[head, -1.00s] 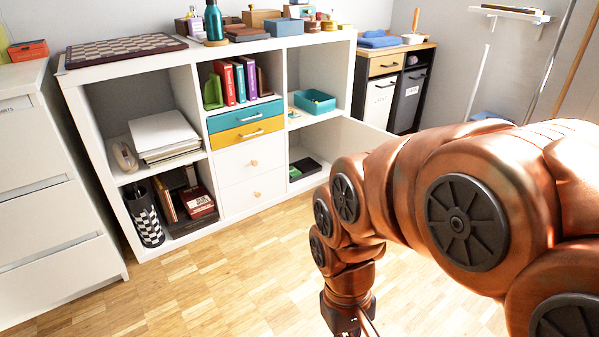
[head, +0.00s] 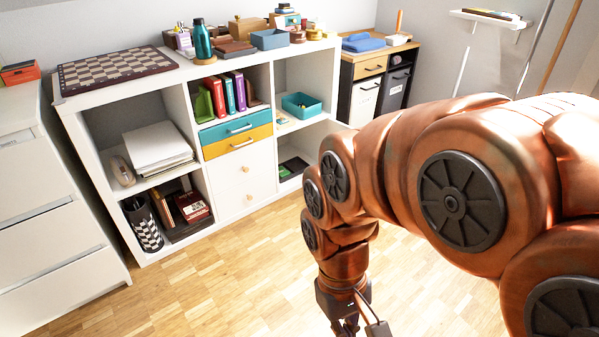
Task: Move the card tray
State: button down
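No label marks the card tray. A teal open tray (head: 302,105) with small items in it sits in the right middle cubby of the white shelf unit (head: 68,104). A grey-blue open tray (head: 270,39) stands on top of the unit. I cannot tell which of them is the card tray. My gripper (head: 362,331) hangs at the bottom edge of the head view, over the floor and well in front of the shelf, apart from both trays. Its fingertips are cut off by the frame, so its opening is unclear. I see nothing held.
A chessboard (head: 115,68), a teal bottle (head: 202,40) and several boxes stand on the unit. Teal (head: 226,129) and yellow (head: 238,144) drawers are closed. A white drawer cabinet (head: 50,215) is at left, a dark cabinet (head: 377,85) behind right. The wooden floor (head: 215,285) is clear.

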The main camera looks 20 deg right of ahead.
aim_at(296, 166)
jog(key=u, duration=0.65)
jog(key=i, duration=1.1)
jog(key=z, duration=0.5)
jog(key=i, duration=0.55)
jog(key=z, duration=0.7)
